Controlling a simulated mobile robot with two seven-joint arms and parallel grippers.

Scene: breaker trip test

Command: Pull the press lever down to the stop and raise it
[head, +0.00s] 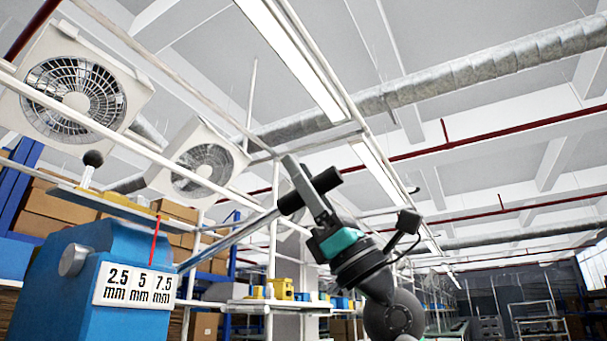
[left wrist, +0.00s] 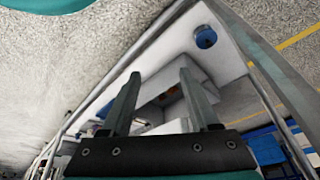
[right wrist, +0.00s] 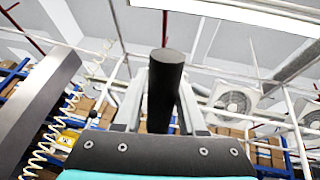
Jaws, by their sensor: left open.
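The blue press (head: 90,285) stands at lower left in the head view. Its white scale (head: 135,287) reads 2.5, 5 and 7.5 mm, with a red pointer (head: 155,240) ending between 5 and 7.5. The metal lever rod (head: 235,235) slants up to the right from the press to a black grip (head: 325,181). My right gripper (head: 305,190) is at this grip. In the right wrist view the black grip (right wrist: 165,85) lies between the fingers, which appear closed on it. My left gripper (left wrist: 160,95) is open and empty, seen only in the left wrist view.
A black ball knob (head: 93,158) stands above the press. Shelves with cardboard boxes (head: 55,208) and yellow bins (head: 280,288) stand behind. White frame rails run overhead near two fans (head: 75,95). In the left wrist view, a white surface (left wrist: 205,45) lies beyond the fingers.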

